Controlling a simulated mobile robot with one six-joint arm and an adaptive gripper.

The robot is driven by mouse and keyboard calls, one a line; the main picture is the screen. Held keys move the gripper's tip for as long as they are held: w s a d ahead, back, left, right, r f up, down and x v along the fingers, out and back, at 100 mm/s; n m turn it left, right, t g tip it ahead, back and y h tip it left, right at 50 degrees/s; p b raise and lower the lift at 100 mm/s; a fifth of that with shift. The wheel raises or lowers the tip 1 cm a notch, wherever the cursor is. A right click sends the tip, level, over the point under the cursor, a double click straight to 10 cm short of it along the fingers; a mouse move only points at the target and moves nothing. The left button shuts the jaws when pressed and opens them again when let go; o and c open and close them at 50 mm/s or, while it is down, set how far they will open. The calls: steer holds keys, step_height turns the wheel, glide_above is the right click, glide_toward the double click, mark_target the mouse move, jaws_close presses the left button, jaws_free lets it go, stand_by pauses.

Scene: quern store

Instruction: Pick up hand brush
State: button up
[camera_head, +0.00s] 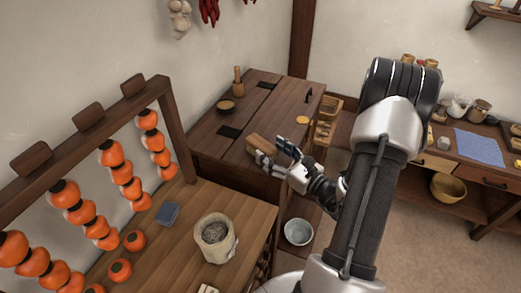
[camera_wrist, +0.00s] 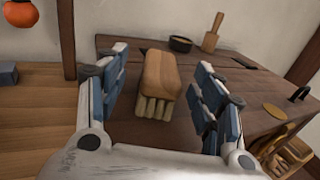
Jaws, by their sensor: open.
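The hand brush (camera_wrist: 160,75) has a tan wooden block with pale bristles along its near, lower side. It lies on the dark wooden chest top (camera_wrist: 130,50), between the spread fingers in the wrist view. My gripper (camera_wrist: 160,90) is open, with one finger on each side of the brush and visible gaps between them. In the head view my gripper (camera_head: 273,158) reaches in from the right at the chest's front edge, and the brush (camera_head: 262,144) shows just beyond the fingers, partly hidden by them.
A dark bowl (camera_head: 226,106) and wooden pestle (camera_head: 239,80) stand farther back on the chest. A yellow disc (camera_head: 302,120) lies to the right. In front are a bench with a stone-coloured pot (camera_head: 215,238) and a rack of hanging orange fruit (camera_head: 111,153). A grey bowl (camera_head: 299,232) sits lower down.

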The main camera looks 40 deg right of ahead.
mark_target(261, 143)
steer(key=w, duration=0.2)
steer(key=w+b, duration=0.1)
steer(key=w, duration=0.2)
steer(key=shift+w+a+f, duration=0.15)
steer(key=shift+w+a, duration=0.05)
steer(key=shift+w, duration=0.15)
steer(key=shift+c, duration=0.6)
steer(key=c, duration=1.3)
steer(key=shift+o, duration=0.2)
